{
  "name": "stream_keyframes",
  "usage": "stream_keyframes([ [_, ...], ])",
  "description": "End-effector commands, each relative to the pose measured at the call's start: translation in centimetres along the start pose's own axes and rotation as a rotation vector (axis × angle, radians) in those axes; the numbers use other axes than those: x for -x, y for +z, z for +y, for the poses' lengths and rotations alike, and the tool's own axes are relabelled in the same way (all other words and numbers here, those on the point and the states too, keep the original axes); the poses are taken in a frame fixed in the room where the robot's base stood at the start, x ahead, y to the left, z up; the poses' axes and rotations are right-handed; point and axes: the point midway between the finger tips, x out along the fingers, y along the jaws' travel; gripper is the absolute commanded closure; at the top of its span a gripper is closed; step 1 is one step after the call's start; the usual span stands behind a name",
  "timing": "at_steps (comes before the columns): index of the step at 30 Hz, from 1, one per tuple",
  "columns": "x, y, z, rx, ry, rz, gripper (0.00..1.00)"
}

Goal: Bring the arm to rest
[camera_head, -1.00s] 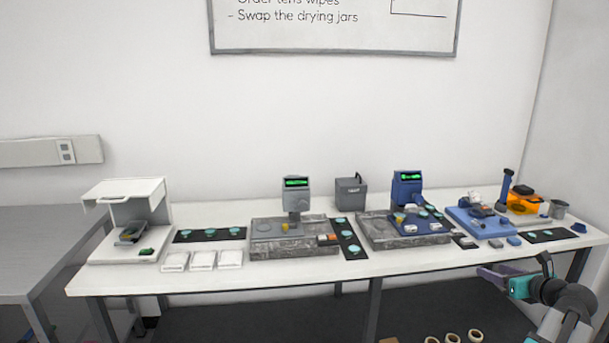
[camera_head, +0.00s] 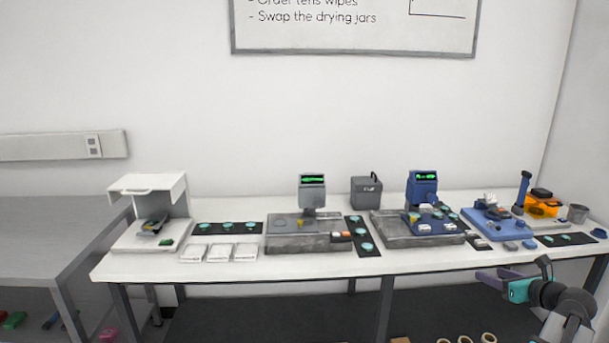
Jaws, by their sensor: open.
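My arm (camera_head: 560,300) shows at the lower right, in front of the bench's front edge. My gripper (camera_head: 490,281) is at its end, pointing left, with its jaws apart. Nothing shows between the jaws. The gripper appears apart from the bench and its instruments. Part of my arm is cut off by the bottom of the picture.
The white bench (camera_head: 330,268) carries a white hooded instrument (camera_head: 150,205), a grey instrument (camera_head: 312,190), a blue instrument (camera_head: 421,188), a grey bin (camera_head: 366,192) and an orange box (camera_head: 541,207). A grey table (camera_head: 45,225) stands left. Tape rolls (camera_head: 489,338) lie below.

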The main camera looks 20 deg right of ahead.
Motion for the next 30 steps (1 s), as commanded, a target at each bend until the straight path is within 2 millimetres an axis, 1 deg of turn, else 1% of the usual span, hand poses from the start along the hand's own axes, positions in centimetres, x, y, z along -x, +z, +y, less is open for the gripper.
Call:
stream_keyframes([
  [1,-0.9,-0.1,0.8,0.001,0.016,0.003,0.48],
  [5,-3.2,-0.5,3.2,0.004,0.059,0.013,0.48],
  [8,-5.7,-1.2,6.0,0.005,0.109,0.026,0.48],
  [11,-8.3,-2.1,9.2,0.006,0.163,0.043,0.48],
  [12,-9.3,-2.5,10.6,0.007,0.186,0.050,0.48],
  [14,-10.7,-3.2,12.7,0.008,0.218,0.062,0.48],
  [15,-11.5,-3.8,14.0,0.009,0.239,0.072,0.48],
  [17,-12.8,-4.6,16.1,0.013,0.270,0.087,0.48],
  [18,-13.6,-5.2,17.6,0.015,0.291,0.099,0.48],
  [20,-14.7,-6.2,19.7,0.021,0.322,0.118,0.48],
  [21,-15.4,-6.9,21.2,0.025,0.343,0.132,0.48],
  [26,-17.8,-10.0,27.0,0.047,0.423,0.190,0.48],
  [27,-18.3,-10.9,28.5,0.054,0.444,0.206,0.48],
  [29,-18.9,-12.1,30.8,0.067,0.475,0.229,0.48],
  [30,-19.3,-13.1,32.2,0.079,0.495,0.246,0.48],
])
